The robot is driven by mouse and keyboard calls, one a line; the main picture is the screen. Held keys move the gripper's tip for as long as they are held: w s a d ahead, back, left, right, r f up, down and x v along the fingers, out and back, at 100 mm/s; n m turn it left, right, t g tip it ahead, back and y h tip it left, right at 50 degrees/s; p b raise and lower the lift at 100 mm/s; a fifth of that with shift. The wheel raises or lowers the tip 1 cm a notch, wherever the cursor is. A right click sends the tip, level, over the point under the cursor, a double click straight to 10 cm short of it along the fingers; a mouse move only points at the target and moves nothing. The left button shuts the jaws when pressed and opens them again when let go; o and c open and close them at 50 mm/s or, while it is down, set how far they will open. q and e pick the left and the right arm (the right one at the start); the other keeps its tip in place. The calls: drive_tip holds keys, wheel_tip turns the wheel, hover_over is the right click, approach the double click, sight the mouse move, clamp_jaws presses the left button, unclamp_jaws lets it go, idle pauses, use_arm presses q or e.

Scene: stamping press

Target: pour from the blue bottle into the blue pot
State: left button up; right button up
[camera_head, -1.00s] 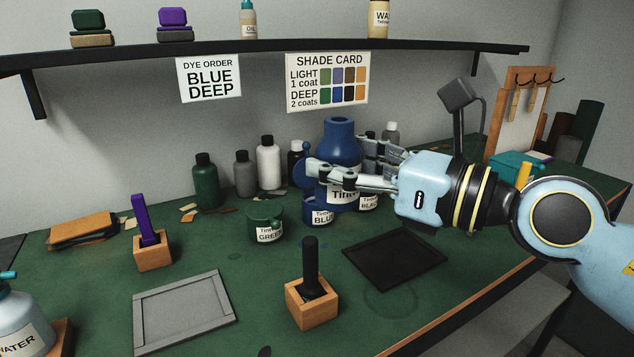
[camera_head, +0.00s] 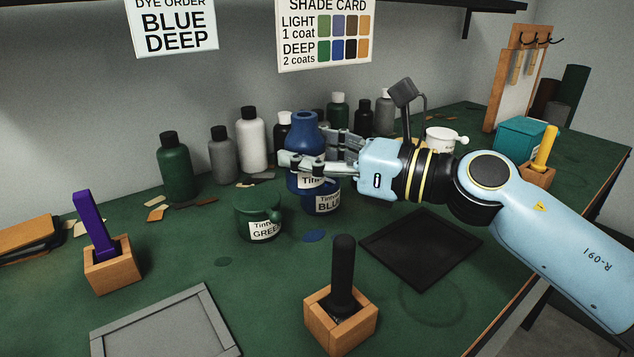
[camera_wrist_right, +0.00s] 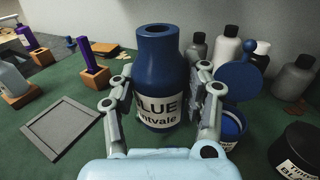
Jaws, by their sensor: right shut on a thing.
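The blue bottle (camera_head: 303,130) stands upright, uncapped, behind and slightly left of the blue pot (camera_head: 322,203) in the head view. My right gripper (camera_head: 302,165) is shut around its body from the right. In the right wrist view the bottle (camera_wrist_right: 158,65) sits between the two fingers of the gripper (camera_wrist_right: 160,100), its label facing the camera. There the blue pot (camera_wrist_right: 232,128) is just right of the bottle, open, with its round lid (camera_wrist_right: 238,80) raised. Whether the bottle's base touches the bench is hidden. My left gripper is out of view.
A green pot (camera_head: 258,212) stands left of the blue pot. Several bottles, including a white one (camera_head: 252,140), line the wall behind. A black-handled stamp (camera_head: 343,275) in a wooden block and a dark tray (camera_head: 420,248) are in front. A black pot (camera_wrist_right: 297,150) stands at right in the wrist view.

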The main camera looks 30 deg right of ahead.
drive_tip(key=w+d+f+m+t+p, duration=0.1)
drive_tip(key=w+m+t, duration=0.1)
drive_tip(key=m, duration=0.6)
drive_tip(key=w+d+f+m+t+p, duration=0.1)
drive_tip(key=w+m+t+p, duration=0.1)
drive_tip(key=m, duration=0.7)
drive_tip(key=shift+w+f+y, duration=0.3)
drive_tip(key=shift+w+f, duration=0.1)
drive_tip(key=shift+w, duration=0.5)
idle(0.3)
drive_tip(key=shift+d+f+m+h, duration=0.1)
drive_tip(key=shift+f+m+h, duration=0.35)
drive_tip(key=shift+m, duration=0.65)
drive_tip(key=shift+r+m+t+h, duration=0.1)
drive_tip(key=shift+m+t+h, duration=0.15)
drive_tip(key=shift+m+t, duration=0.05)
